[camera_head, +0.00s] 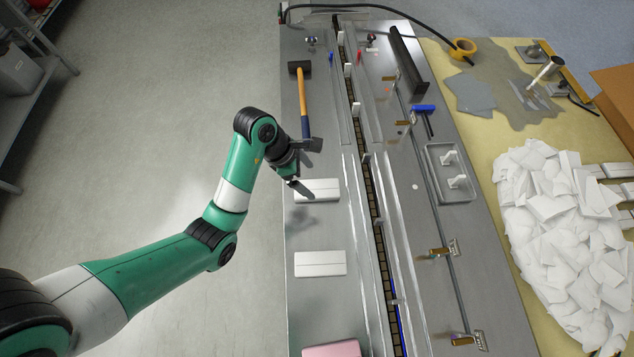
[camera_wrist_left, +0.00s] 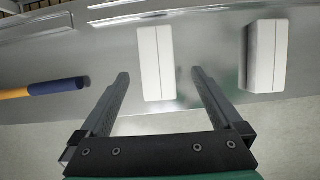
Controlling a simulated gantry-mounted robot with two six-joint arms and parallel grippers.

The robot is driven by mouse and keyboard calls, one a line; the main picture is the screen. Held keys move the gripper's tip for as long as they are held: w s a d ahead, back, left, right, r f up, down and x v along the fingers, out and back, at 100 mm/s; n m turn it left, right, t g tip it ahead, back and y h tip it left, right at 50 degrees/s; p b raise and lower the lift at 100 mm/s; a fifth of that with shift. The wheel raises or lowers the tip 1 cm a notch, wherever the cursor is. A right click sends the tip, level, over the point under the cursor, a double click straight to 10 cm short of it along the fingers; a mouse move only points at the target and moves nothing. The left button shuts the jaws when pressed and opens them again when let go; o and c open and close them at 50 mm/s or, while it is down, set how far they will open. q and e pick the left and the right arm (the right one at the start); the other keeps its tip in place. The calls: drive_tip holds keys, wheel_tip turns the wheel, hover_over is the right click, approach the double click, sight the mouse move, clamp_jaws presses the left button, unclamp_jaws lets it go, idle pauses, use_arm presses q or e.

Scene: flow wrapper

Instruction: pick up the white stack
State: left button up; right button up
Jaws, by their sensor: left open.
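A white stack (camera_head: 318,190) lies on the grey metal worktop, left of the channel. My left gripper (camera_head: 296,184) is above its left end in the head view. In the left wrist view the open fingers of my left gripper (camera_wrist_left: 160,82) point towards this white stack (camera_wrist_left: 157,62), one on each side. Nothing is between the fingers. A second white stack (camera_head: 320,264) lies nearer the front; it also shows at right in the left wrist view (camera_wrist_left: 266,56). My right gripper is not in view.
A mallet (camera_head: 303,95) lies behind the stack; its handle shows in the left wrist view (camera_wrist_left: 45,88). A pink block (camera_head: 333,349) lies at the front. A long slotted channel (camera_head: 372,190) runs to the right.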

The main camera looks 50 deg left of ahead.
sight(319, 188)
use_arm(q)
drive_tip(key=x, duration=0.2)
drive_tip(key=shift+w+f, duration=0.15)
drive_tip(key=shift+f, duration=0.2)
drive_tip(key=b+x, duration=0.2)
drive_tip(key=x, duration=0.3)
drive_tip(key=shift+a+f+b, duration=0.15)
drive_tip(key=shift+a+b, duration=0.05)
drive_tip(key=shift+b, duration=0.1)
drive_tip(key=shift+w, duration=0.1)
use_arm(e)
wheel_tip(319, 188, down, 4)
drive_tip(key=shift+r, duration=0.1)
use_arm(q)
drive_tip(key=c, duration=1.3)
drive_tip(key=shift+o, duration=0.2)
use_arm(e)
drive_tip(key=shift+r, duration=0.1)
